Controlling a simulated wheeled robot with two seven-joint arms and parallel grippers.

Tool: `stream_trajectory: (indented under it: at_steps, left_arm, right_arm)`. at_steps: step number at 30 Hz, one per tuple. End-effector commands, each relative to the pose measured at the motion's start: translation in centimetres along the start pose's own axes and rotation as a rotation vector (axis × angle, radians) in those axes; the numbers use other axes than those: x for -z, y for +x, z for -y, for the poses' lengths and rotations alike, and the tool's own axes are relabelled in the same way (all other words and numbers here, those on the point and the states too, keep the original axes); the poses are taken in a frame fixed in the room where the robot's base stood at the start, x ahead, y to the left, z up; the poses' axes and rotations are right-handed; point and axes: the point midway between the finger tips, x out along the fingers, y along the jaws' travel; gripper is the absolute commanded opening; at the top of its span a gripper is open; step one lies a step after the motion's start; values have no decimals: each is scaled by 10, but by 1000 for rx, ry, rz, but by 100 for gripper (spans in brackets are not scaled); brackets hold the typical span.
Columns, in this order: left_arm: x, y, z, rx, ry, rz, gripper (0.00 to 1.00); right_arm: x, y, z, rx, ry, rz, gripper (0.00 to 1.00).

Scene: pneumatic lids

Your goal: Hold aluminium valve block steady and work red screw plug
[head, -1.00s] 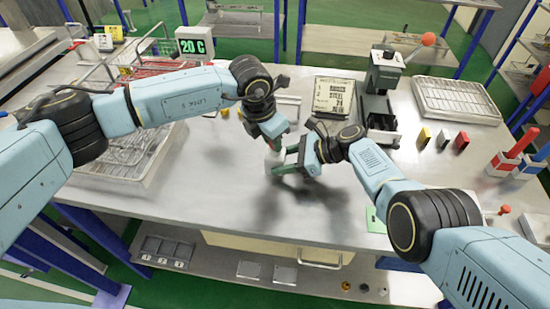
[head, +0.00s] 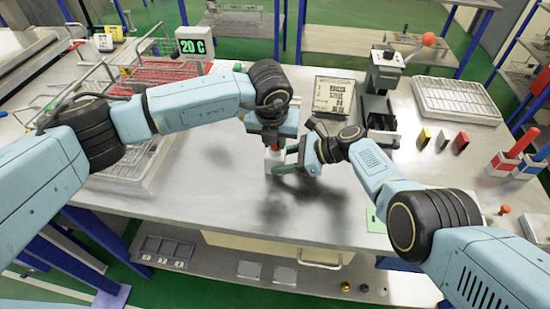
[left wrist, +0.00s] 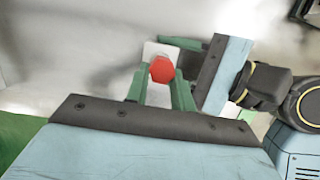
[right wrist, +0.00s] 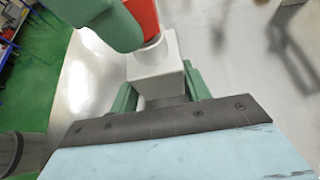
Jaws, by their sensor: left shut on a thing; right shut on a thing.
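The pale grey aluminium valve block (right wrist: 158,65) is between the fingers of my right gripper (right wrist: 160,95), which is shut on it. In the head view the block (head: 270,163) is mostly covered and appears held above the table. The red screw plug (left wrist: 162,70) is between the green fingers of my left gripper (left wrist: 161,90), which is shut on it. In the right wrist view the plug (right wrist: 146,18) stands upright above a pale round collar on the block's top. How deep it sits in the block is hidden.
A press with an orange knob (head: 385,75) and a printed card (head: 334,95) stand behind the grippers. A wire rack (head: 460,100) and several small coloured blocks are at the right. A wire basket (head: 125,165) is at the left. The front middle of the table is clear.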

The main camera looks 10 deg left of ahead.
Motion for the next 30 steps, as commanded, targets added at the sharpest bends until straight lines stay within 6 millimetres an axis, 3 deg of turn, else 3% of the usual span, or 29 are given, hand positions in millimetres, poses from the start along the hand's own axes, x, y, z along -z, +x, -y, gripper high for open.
stream_trajectory:
  at_steps: [14,30]
  left_arm:
    - [0,-1,0,-16,-61,-1,0]
    - [-5,-16,0,-15,-59,0,0]
  right_arm:
    - [6,1,-3,-5,6,-9,27]
    - [6,1,-3,-4,6,-9,27]
